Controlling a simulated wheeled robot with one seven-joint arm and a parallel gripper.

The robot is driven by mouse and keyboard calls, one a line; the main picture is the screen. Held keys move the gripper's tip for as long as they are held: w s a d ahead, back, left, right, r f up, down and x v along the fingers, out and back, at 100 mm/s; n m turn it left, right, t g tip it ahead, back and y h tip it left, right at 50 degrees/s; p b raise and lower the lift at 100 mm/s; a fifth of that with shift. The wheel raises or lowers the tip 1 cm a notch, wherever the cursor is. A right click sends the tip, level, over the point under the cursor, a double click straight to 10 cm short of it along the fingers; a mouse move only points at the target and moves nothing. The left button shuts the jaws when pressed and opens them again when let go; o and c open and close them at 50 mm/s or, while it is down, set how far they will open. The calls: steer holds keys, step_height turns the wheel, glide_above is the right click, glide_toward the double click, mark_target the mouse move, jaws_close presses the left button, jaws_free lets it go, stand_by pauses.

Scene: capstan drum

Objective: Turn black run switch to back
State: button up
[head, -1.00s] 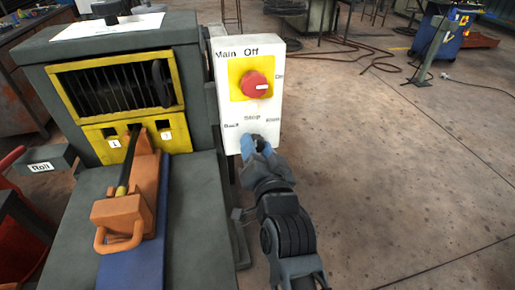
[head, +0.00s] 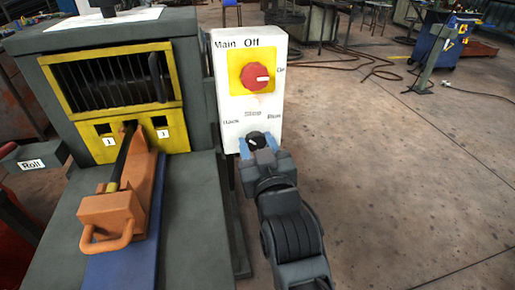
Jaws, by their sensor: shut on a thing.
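The black run switch (head: 254,141) is a small round knob low on the white control panel (head: 231,110), under the labels Back, Stop and Run. My gripper (head: 257,146) is at the knob, with its blue-grey fingers on either side and shut on it. The fingers hide the knob's sides and lower part. I cannot clearly tell which label the knob points to. The arm reaches up to the panel from below.
A red main switch (head: 256,78) on a yellow plate sits above, its white mark toward On at the right. The grey machine (head: 30,75) with a yellow-framed grille stands at left. An orange clamp (head: 115,213) lies in front. Open floor (head: 400,170) is at right.

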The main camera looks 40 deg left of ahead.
steer(key=shift+n, duration=0.5)
steer(key=o, duration=1.1)
steer(key=shift+c, duration=0.2)
steer(key=v, duration=0.7)
steer(key=shift+s+d+b, duration=0.25)
steer(key=shift+s+b, duration=0.05)
steer(key=shift+b, duration=0.05)
